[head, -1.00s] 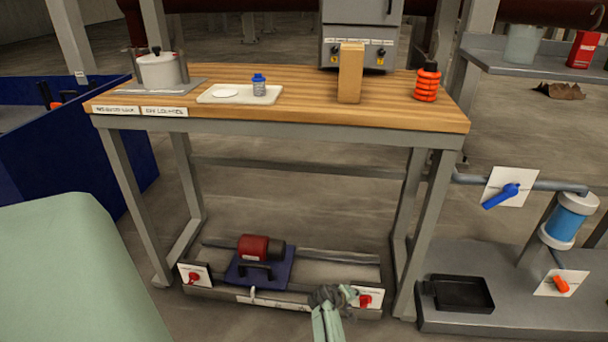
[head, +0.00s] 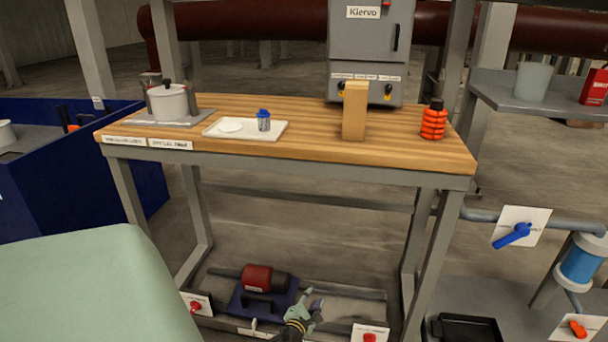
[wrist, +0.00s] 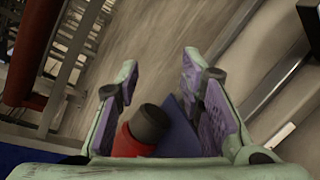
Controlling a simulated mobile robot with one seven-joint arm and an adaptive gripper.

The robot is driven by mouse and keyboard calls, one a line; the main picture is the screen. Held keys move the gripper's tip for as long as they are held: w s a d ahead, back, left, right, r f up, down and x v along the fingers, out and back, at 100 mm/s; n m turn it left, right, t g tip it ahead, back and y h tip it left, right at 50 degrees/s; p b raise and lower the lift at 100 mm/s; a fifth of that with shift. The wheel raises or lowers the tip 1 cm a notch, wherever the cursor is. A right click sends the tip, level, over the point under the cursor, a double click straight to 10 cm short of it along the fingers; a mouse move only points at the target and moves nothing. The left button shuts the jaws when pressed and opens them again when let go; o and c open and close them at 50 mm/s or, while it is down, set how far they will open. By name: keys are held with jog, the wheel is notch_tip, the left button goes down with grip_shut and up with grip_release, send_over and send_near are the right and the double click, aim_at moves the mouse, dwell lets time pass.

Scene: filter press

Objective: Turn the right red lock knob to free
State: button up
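The right red lock knob (head: 369,337) sits on a white plate at the right end of the low frame under the bench. It is cut by the bottom edge of the head view, so its turn position cannot be told. My gripper (head: 300,302) is to the left of that knob, apart from it, near the red and black motor. In the wrist view my gripper (wrist: 150,75) has its purple-padded fingers spread with nothing held. The knob is not visible in the wrist view.
A left red knob (head: 195,306) sits at the frame's other end. The red motor (head: 257,278) on its blue base lies between them. The wooden bench (head: 300,150) stands overhead, with a grey leg (head: 430,255) right of my gripper. A blue valve handle (head: 512,235) is farther right.

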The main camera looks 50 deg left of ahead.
jog(key=s+a+n+y, duration=0.1)
jog(key=s+a+r+n+y, duration=0.1)
jog(key=s+n, duration=0.1)
jog(key=shift+s+a, duration=0.15)
jog(key=shift+s, duration=0.05)
dwell(0.6)
